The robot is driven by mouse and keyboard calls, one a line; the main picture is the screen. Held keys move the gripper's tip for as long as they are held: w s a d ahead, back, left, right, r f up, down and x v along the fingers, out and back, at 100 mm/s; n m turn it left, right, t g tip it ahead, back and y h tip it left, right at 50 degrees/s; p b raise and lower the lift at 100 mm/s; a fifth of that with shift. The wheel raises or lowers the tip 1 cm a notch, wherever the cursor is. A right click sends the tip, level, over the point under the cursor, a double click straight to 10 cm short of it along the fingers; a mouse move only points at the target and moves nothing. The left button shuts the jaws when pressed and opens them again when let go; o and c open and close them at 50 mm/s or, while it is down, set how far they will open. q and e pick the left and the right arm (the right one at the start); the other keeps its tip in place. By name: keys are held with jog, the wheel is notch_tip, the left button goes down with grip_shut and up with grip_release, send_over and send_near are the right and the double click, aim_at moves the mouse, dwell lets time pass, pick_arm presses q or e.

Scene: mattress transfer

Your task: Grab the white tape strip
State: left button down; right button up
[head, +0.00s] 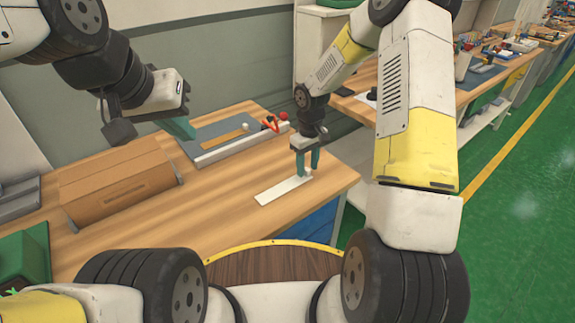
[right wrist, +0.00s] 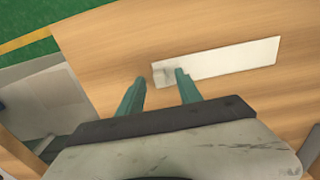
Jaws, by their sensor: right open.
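The white tape strip (head: 283,190) lies flat on the wooden bench near its front right edge. It also shows in the right wrist view (right wrist: 230,59). My right gripper (head: 307,171) points down at the strip's far right end, with its teal fingers apart. In the right wrist view my right gripper (right wrist: 160,77) is open; one fingertip overlaps the strip's end and the other is off it. I cannot tell whether the fingers touch the strip. My left gripper (head: 178,127) hangs over the grey mat at the left; its jaw opening is not clear.
A grey mat (head: 215,130) with a pale rail, and a red tool (head: 271,122), lie at the back. Bare wood (head: 190,215) lies left of the strip.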

jog(key=shift+f, duration=0.2)
jog(key=shift+c, duration=0.4)
grip_shut()
jog(key=shift+r, duration=0.15)
